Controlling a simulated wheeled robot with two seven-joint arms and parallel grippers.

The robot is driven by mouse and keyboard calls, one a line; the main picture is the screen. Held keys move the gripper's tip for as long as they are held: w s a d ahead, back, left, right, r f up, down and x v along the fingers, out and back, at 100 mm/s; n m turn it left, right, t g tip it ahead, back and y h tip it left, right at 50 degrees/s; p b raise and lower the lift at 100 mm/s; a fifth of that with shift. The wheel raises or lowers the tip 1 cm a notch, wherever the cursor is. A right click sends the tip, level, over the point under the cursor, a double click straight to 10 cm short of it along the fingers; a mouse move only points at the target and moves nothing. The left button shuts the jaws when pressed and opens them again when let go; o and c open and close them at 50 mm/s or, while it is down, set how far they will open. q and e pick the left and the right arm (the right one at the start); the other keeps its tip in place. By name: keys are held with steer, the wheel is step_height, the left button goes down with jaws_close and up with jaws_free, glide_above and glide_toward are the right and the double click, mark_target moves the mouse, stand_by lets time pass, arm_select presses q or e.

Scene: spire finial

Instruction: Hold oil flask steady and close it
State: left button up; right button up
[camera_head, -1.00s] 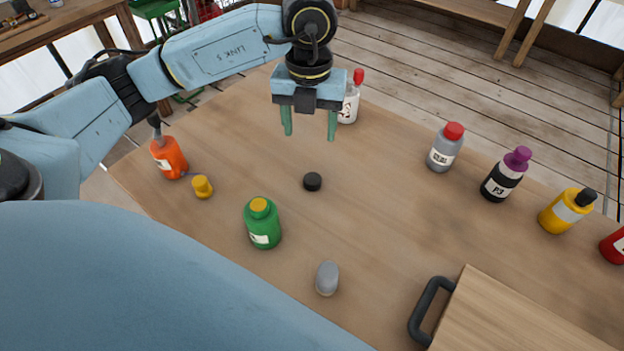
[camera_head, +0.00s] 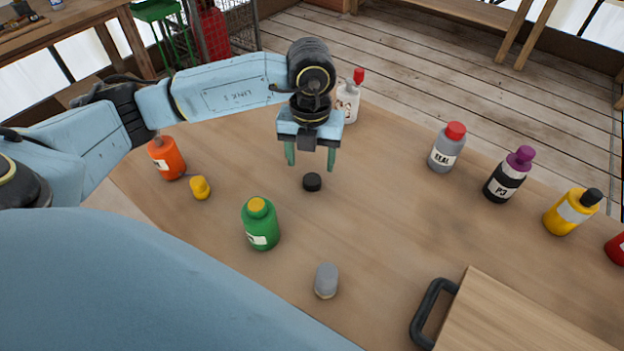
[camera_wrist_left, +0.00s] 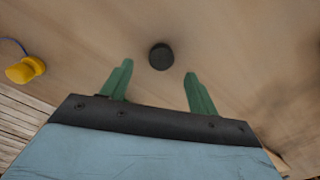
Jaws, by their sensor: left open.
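No label legibly reads oil, so I cannot tell which bottle is the oil flask. A small black cap (camera_head: 312,182) lies loose on the table. My left gripper (camera_head: 311,163) is open and empty, pointing down above and just behind this cap. In the left wrist view the cap (camera_wrist_left: 160,56) sits just beyond the gap between the green fingertips (camera_wrist_left: 158,74). A green bottle (camera_head: 261,227) with a yellow top stands nearer. My right gripper is not in view.
A grey cap-like piece (camera_head: 326,281) is at the front. A white bottle (camera_head: 348,105) stands behind my gripper. Grey (camera_head: 446,150), black (camera_head: 503,180) and yellow (camera_head: 568,213) bottles stand at the right. A wooden board (camera_head: 530,315) with a dark handle (camera_head: 432,308) is front right.

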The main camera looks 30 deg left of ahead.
mark_target(312, 180)
arm_select(q)
steer(key=shift+f, duration=0.15)
steer(key=f, duration=0.2)
steer(key=f+b, duration=0.1)
steer(key=f, duration=0.2)
steer(key=shift+s+d, duration=0.15)
steer(key=shift+d, duration=0.05)
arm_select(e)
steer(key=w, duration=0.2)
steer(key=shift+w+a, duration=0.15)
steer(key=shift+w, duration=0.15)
arm_select(q)
steer(key=shift+r, duration=0.1)
steer(key=c, duration=1)
steer(key=shift+c, duration=0.2)
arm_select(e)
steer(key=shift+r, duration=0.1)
